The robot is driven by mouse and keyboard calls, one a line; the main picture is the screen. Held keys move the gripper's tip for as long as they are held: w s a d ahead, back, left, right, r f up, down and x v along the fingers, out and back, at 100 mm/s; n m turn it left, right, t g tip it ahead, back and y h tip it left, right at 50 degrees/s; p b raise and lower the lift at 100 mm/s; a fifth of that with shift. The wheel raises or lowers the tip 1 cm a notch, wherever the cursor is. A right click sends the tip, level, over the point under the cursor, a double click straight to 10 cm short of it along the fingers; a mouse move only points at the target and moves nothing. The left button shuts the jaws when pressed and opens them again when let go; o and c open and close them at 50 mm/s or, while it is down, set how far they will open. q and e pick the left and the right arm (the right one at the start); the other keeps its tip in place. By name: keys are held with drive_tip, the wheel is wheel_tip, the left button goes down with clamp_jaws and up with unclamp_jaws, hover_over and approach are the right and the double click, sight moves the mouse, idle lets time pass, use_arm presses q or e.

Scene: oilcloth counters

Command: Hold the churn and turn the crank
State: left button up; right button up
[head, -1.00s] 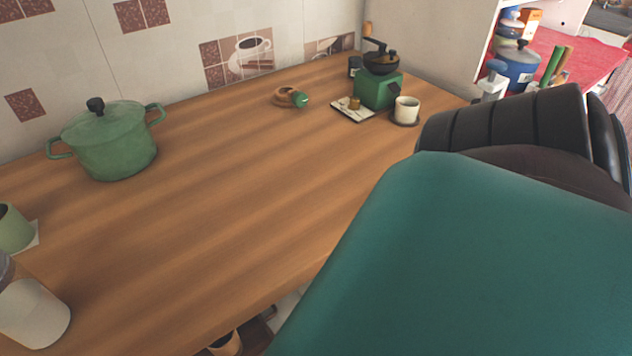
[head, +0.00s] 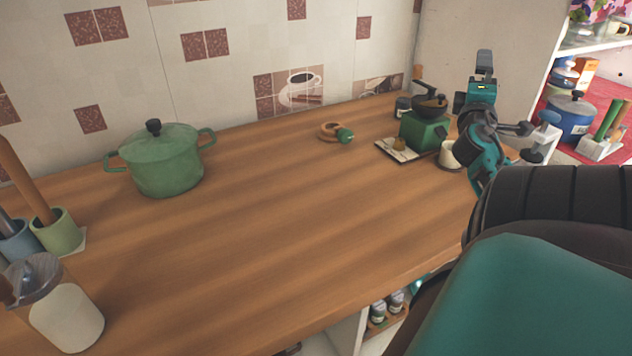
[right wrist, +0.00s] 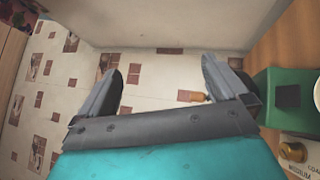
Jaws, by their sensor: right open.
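A jar (head: 68,318) with white contents and a grey lid stands at the near left of the counter in the head view. It looks like the churn; a brown piece at its lid is cut by the frame edge and may be the crank. A green grinder (head: 424,133) with a black top crank (head: 430,96) stands at the far right; its green side shows in the right wrist view (right wrist: 284,97). My right gripper (right wrist: 163,68) is open and empty beside the grinder, facing the tiled wall. In the head view my right wrist (head: 480,120) partly hides a white cup (head: 447,155). My left gripper is out of view.
A green lidded pot (head: 165,165) stands at the back left. A green utensil holder (head: 58,232) is near the jar. A small wooden ring with a green end (head: 335,132) lies near the wall. A small tray (head: 392,150) sits by the grinder. The counter's middle is clear.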

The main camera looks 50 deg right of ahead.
sight(29, 290)
drive_tip(key=w+a+f+m+t+y, duration=0.25)
drive_tip(key=w+a+t+y, duration=0.25)
drive_tip(key=w+a, duration=0.55)
drive_tip(key=w+a+f+m+t+y, duration=0.2)
drive_tip(key=w+a+f+t+y, duration=0.3)
drive_tip(key=w+a, duration=0.55)
drive_tip(key=w+a+r+m+t+y, duration=0.15)
drive_tip(key=a+r+y, duration=0.3)
drive_tip(key=a, duration=0.65)
drive_tip(key=w+a+r+t+y, duration=0.1)
drive_tip(key=a+r+t+y, duration=0.15)
drive_tip(key=a+y, duration=0.55)
drive_tip(key=w+a+r+m+t+y, duration=0.1)
drive_tip(key=a+r+t+y, duration=0.2)
drive_tip(key=a, duration=1)
drive_tip(key=a+f+n+g+y, duration=0.2)
drive_tip(key=a+n+g+y, duration=0.2)
drive_tip(key=a+g+y, duration=0.3)
drive_tip(key=s+a+f+n+g+y, duration=0.1)
drive_tip(key=a+f+n+g+y, duration=0.1)
drive_tip(key=a+f+n+g, duration=0.25)
drive_tip(key=s+a+f+n+g+y, duration=0.1)
drive_tip(key=s+f+n+g+y, duration=0.15)
drive_tip(key=f+n, duration=0.4)
drive_tip(key=shift+h, duration=0.5)
drive_tip(key=x, duration=0.8)
drive_tip(key=f+x, duration=0.1)
drive_tip(key=x, duration=0.4)
drive_tip(key=shift+w+d, duration=0.15)
drive_tip(key=shift+w, duration=0.05)
